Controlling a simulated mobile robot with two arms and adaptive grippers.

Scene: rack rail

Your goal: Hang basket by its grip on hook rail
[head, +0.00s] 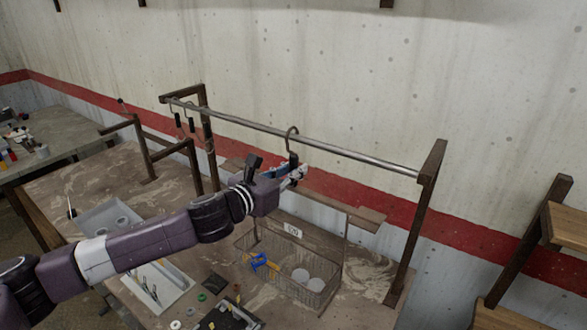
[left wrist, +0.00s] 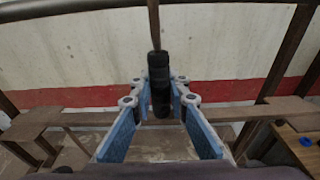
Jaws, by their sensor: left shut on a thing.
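The wire basket (head: 328,291) is low at centre right in the head view, with a small white label, a blue and yellow item and pale discs in it. My left gripper (head: 296,175) is above it, just under the metal rail (head: 350,155). It is shut on an upright black grip (head: 293,158), which also shows between the blue fingers in the left wrist view (left wrist: 160,80). A dark hook (head: 291,131) rises from this grip and appears to curve over the rail. Whether the grip joins the basket cannot be seen. My right gripper is not in view.
Several black-handled pieces (head: 191,124) hang at the rail's left end. A brown wooden bar (head: 350,208) crosses behind the basket. A white tray (head: 157,287) and small parts lie on the bench in front. The rail right of the hook is clear.

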